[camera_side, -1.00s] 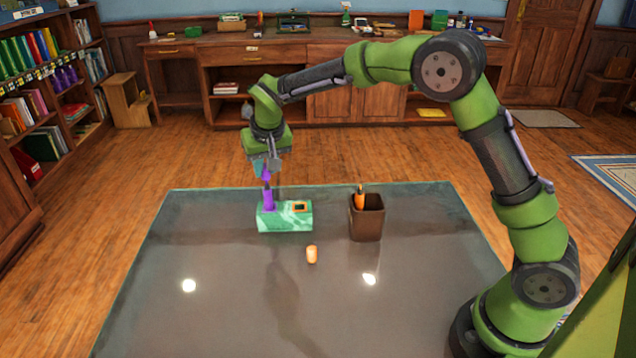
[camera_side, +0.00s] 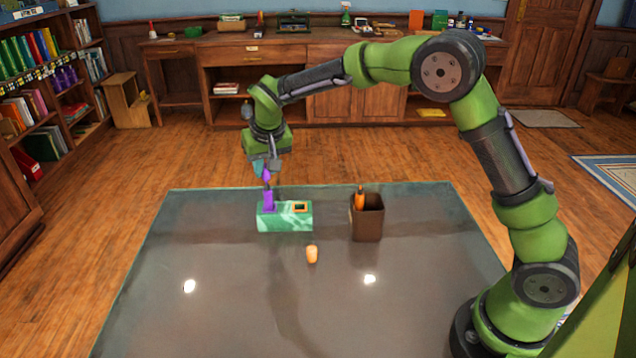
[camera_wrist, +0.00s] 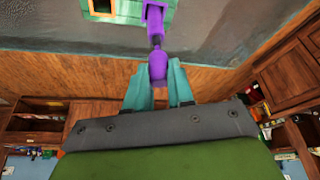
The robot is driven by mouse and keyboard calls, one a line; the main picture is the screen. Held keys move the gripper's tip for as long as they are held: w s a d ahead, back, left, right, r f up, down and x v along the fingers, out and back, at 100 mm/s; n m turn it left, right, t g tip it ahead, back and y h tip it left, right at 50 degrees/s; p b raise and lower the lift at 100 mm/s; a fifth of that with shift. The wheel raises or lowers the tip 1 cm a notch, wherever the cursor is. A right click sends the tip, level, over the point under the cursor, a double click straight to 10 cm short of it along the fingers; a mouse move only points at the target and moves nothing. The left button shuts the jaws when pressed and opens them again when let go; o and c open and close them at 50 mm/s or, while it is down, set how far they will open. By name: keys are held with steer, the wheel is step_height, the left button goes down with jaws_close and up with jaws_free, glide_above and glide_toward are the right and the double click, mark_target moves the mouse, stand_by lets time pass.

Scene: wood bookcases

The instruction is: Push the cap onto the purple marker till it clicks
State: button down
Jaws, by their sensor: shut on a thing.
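The purple marker (camera_side: 269,201) stands upright in the left part of a green block (camera_side: 290,220) on the dark table. My gripper (camera_side: 266,165) is above it, shut on the purple cap (camera_side: 266,176). In the wrist view the cap (camera_wrist: 158,68) sits between the teal fingertips (camera_wrist: 158,82), which hide part of it. The marker body (camera_wrist: 153,18) lies beyond the cap, in line with it. A narrow dark part (camera_wrist: 156,41) shows between cap and body, so a short stretch of the marker's tip end is uncovered.
The block has an orange-rimmed square opening (camera_side: 300,207) at its right. A brown cup (camera_side: 367,223) with an orange marker (camera_side: 360,197) stands to the right. A small orange cap-like piece (camera_side: 312,254) lies in front of the block. The table's front is clear.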

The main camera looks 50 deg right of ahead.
steer(key=shift+f, duration=1.45)
stand_by(0.4)
steer(key=shift+c, duration=2.1)
jaws_free()
steer(key=shift+r, duration=0.1)
steer(key=shift+r, duration=3.4)
